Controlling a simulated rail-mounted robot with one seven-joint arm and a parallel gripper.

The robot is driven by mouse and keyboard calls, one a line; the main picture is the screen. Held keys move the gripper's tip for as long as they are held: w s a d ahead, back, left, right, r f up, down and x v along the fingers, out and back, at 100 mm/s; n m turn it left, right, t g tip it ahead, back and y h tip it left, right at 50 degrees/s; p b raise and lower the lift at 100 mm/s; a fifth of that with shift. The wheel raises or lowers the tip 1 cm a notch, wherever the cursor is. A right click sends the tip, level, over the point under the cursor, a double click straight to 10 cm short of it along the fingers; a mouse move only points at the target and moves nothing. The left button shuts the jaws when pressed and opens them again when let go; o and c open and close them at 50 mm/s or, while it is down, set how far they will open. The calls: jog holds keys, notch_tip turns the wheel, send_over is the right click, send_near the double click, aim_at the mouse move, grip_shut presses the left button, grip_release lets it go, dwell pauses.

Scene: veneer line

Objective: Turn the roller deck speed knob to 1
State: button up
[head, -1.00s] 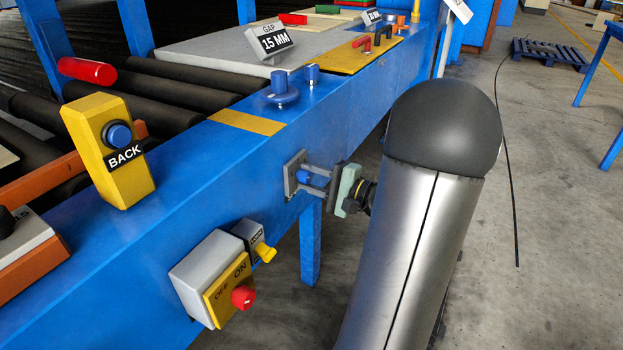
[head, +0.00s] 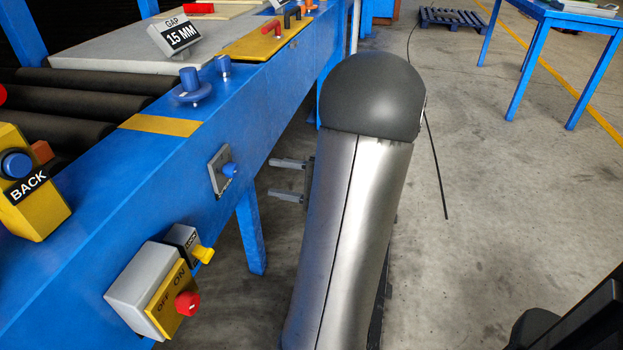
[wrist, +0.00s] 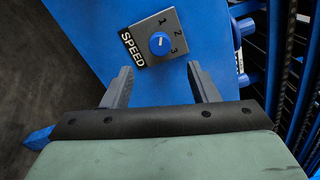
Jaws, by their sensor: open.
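The speed knob (head: 230,170) is a small blue knob on a grey plate (head: 217,176) on the side of the blue frame. In the wrist view the knob (wrist: 159,43) sits beside the printed numbers 1, 2 and 3, with the word SPEED along the plate's left edge. A small pale mark shows on the knob, toward the 1 side; its exact pointing is hard to tell. My gripper (head: 270,178) is open and empty, to the right of the knob and apart from it. In the wrist view its fingers (wrist: 159,70) stand wide apart below the knob.
A grey box with a yellow ON/OFF plate (head: 168,300) and red knob, and a small yellow switch (head: 202,255), are mounted nearer on the frame. A blue round handle (head: 192,84) stands on top. A blue leg (head: 249,230) is below. Open floor lies right.

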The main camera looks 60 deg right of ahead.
jog(key=v, duration=0.7)
jog(key=shift+p, duration=0.45)
jog(key=shift+s, duration=0.1)
jog(key=w+a+r+n+g+y+p, duration=0.2)
jog(key=a+r+n+g+p, duration=0.35)
jog(key=a, duration=0.65)
jog(key=w+a+r+n+g+y+p, duration=0.25)
jog(key=a+r+g+p, duration=0.35)
jog(key=a+g+p, duration=0.4)
jog(key=s+a+r+n+h+p, duration=0.4)
jog(key=a+r+n+h+p, duration=0.5)
jog(key=r+p, duration=0.4)
jog(key=shift+s+a+n+g+h+p, duration=0.25)
jog(key=shift+a+n+g+h+p, duration=0.2)
jog(key=shift+a+h, duration=0.5)
